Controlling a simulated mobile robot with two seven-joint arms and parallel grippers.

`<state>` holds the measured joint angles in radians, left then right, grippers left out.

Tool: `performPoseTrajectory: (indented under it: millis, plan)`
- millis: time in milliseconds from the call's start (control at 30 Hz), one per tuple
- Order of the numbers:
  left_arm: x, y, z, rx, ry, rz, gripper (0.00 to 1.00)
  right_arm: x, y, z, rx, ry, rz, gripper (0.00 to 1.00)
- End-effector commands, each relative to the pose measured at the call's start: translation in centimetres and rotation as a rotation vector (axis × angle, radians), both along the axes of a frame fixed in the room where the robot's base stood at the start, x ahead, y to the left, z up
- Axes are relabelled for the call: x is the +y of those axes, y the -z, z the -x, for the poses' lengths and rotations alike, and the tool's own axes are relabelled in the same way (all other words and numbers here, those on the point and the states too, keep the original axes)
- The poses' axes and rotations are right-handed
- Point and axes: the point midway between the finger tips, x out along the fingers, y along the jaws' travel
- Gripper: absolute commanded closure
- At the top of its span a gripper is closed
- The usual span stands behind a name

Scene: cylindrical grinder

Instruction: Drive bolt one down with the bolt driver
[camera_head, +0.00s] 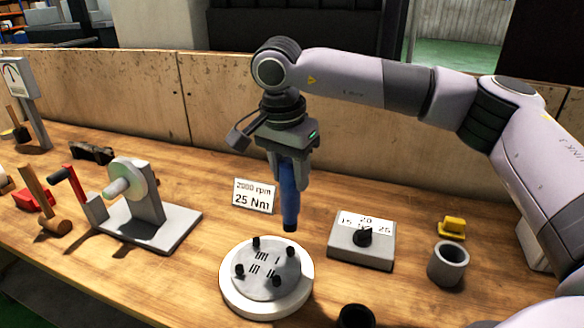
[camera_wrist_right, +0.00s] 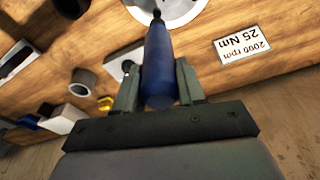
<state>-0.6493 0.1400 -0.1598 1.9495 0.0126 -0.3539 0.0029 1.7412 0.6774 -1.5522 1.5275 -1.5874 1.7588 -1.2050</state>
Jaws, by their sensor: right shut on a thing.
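My right gripper (camera_head: 287,160) is shut on the blue bolt driver (camera_head: 289,200) and holds it upright, tip down. The driver and the gripper (camera_wrist_right: 158,85) also show in the right wrist view, the driver (camera_wrist_right: 159,65) between the two fingers. A round grey plate (camera_head: 266,266) on a white base stands on the bench below, with several black bolts standing in it. Bolt one (camera_head: 291,251), by the single-stroke mark, is at the plate's back right. The driver's tip appears above this bolt, with a gap between them. My left gripper is out of view.
A sign reading 2000 rpm, 25 Nm (camera_head: 254,195) stands behind the plate. Right of it are a dial box (camera_head: 362,242), a grey cup (camera_head: 448,263) and a yellow block (camera_head: 452,227). A grinder-like stand (camera_head: 150,215) and a mallet (camera_head: 45,205) are at left.

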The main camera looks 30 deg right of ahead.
Motion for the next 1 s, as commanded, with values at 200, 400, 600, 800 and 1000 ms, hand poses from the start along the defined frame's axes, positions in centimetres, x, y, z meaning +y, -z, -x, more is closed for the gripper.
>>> performPoseTrajectory:
  millis: [200, 400, 600, 800, 1000]
  plan:
    - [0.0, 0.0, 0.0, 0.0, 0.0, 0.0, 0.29, 0.0, -0.2, 0.0, -0.003, 0.001, -0.001, 0.91]
    - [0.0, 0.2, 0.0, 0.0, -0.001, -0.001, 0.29, 0.0, 0.1, 0.0, -0.002, 0.002, -0.002, 0.91]
    - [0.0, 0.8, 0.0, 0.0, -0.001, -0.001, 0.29, 0.0, 1.0, 0.0, -0.001, 0.002, -0.001, 0.91]
    - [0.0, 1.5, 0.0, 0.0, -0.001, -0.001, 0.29, 0.0, 2.1, 0.0, -0.001, 0.002, -0.003, 0.91]
    - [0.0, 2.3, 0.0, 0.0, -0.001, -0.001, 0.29, 0.0, 3.2, 0.0, -0.001, 0.003, -0.003, 0.91]
